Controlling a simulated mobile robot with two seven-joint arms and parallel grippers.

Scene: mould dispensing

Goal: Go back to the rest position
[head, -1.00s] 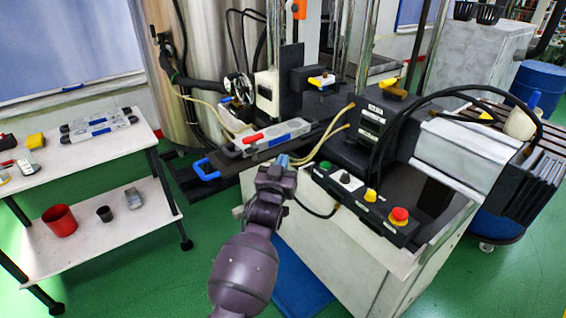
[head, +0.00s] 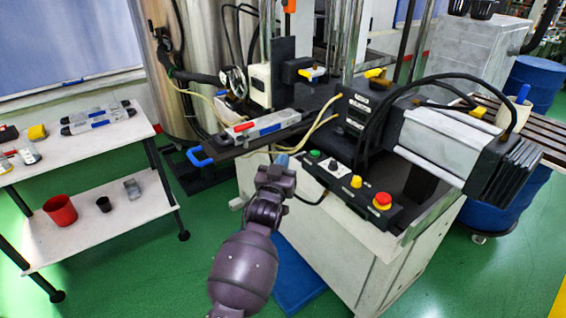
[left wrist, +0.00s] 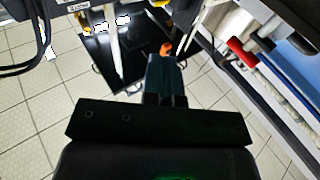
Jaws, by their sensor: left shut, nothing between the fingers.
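My left gripper (head: 281,161) is in front of the machine, close to the left end of its button panel (head: 345,185). It is shut, with nothing between its fingers. In the left wrist view the shut fingers (left wrist: 165,75) point away from the camera toward the floor and dark equipment. My right gripper is not in view. A mould (head: 268,124) with blue and red marks lies on the machine's black bed, behind the left gripper and apart from it.
Green floor (head: 130,270) between cart and machine is clear.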

